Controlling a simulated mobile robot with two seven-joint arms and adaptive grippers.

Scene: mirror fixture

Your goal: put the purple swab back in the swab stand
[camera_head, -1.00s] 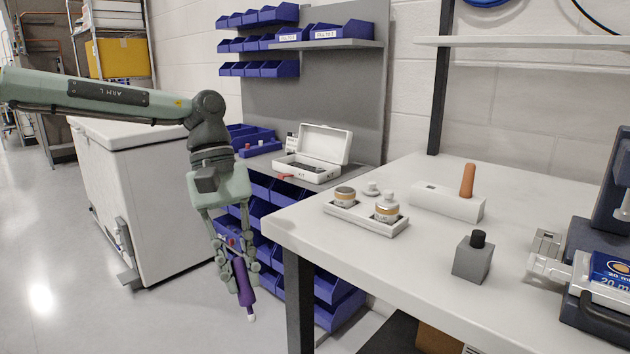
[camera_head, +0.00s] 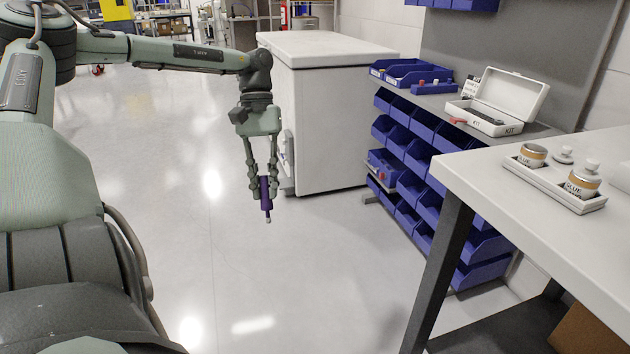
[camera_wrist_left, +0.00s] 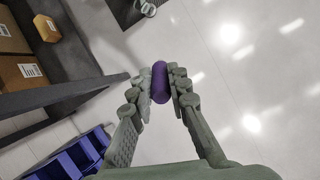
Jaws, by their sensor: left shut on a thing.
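My left gripper (camera_head: 264,190) hangs pointing down over open floor, left of the table. It is shut on the purple swab (camera_head: 266,199), whose pale tip points down. In the left wrist view the purple swab (camera_wrist_left: 160,82) sits between the two fingers of the left gripper (camera_wrist_left: 161,88), with its end facing the camera. The swab stand is not in the head view now. My right gripper is not in view.
A white table (camera_head: 500,215) with a tray of glue jars (camera_head: 570,198) stands at the right. Behind it are blue bins (camera_head: 430,190) and an open white kit case (camera_head: 500,105). A white chest (camera_head: 325,110) stands behind my gripper. The floor between is clear.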

